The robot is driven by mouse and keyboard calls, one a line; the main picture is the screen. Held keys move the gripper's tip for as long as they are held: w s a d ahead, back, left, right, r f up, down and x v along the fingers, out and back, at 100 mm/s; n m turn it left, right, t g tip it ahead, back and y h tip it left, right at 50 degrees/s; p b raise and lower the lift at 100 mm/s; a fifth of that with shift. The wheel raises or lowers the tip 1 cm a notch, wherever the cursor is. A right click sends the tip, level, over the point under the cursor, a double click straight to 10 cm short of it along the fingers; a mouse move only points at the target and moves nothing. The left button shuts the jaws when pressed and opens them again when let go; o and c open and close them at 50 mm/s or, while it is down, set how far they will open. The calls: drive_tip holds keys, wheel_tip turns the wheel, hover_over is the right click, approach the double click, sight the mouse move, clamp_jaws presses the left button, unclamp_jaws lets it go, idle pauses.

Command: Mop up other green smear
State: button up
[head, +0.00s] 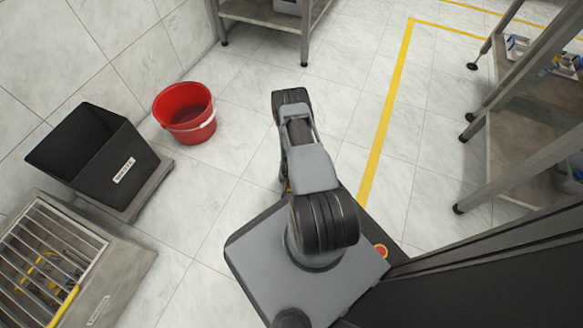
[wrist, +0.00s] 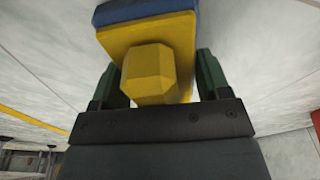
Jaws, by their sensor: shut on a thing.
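In the wrist view my gripper (wrist: 160,76) is shut on a yellow tool (wrist: 148,76), with one dark green finger on each side of it. The tool has a blocky yellow grip and a wider yellow body. A blue layer (wrist: 147,12) runs along its far side. Pale floor surrounds it in that view; I cannot tell whether the blue side touches the floor. In the head view my arm reaches away from me and hides the gripper and tool. I see no green smear in either view.
A red bucket (head: 186,112) stands by the left wall. A black labelled bin (head: 92,155) and a grey box with a barred top (head: 60,258) are at left. A shelf (head: 265,14) stands at the back, a rack (head: 525,165) at right. Tiled floor around a yellow line (head: 386,115) is clear.

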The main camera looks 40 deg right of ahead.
drive_tip(key=shift+w+d+f, duration=0.15)
drive_tip(key=shift+d, duration=0.25)
drive_tip(key=shift+w+d+r+p, duration=0.1)
drive_tip(key=shift+d+r+p, duration=0.05)
drive_tip(key=shift+r+p, duration=2.65)
drive_tip(key=shift+r, duration=1.15)
